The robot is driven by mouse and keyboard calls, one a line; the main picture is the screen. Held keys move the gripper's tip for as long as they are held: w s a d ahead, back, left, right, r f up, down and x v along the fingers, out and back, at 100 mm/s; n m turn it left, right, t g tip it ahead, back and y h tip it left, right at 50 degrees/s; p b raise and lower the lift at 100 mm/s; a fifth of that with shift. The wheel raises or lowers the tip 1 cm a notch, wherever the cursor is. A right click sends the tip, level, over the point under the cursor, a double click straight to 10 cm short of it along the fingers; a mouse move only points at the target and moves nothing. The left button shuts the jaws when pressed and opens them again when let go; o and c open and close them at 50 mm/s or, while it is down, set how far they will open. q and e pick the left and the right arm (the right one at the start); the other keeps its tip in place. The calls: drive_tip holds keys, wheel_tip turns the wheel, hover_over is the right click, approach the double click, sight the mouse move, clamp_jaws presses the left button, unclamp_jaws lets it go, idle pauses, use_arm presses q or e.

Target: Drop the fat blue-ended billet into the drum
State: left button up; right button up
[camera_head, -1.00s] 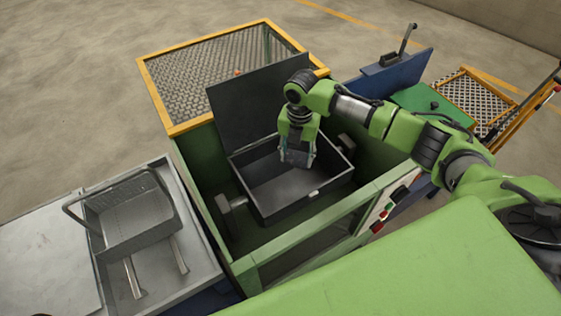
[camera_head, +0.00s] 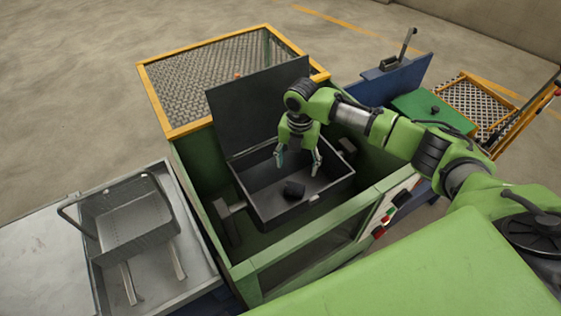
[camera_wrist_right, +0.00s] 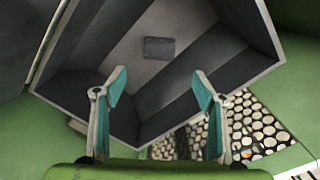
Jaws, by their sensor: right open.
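A short dark billet (camera_head: 294,190) lies on the floor of the drum. No blue end can be made out on it. It also shows in the right wrist view (camera_wrist_right: 159,48), apart from the fingers. The drum (camera_head: 266,219) is a dark grey box with its lid (camera_head: 258,105) raised, set inside a green housing. My right gripper (camera_head: 298,170) hangs over the drum, pointing down, with its fingers spread and nothing between them. The spread fingers also show in the right wrist view (camera_wrist_right: 160,82). My left gripper is not in view.
A wire basket (camera_head: 135,240) with a raised handle stands on a grey tray (camera_head: 197,280) at the left. An orange-framed mesh cage (camera_head: 153,100) is behind the drum. A blue panel (camera_head: 398,82) and a green box (camera_head: 412,103) are at the right.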

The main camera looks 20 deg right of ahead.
wheel_tip(320, 180, up, 12)
idle(0.4)
drive_tip(key=shift+w+r, duration=0.1)
drive_tip(key=shift+r, duration=0.1)
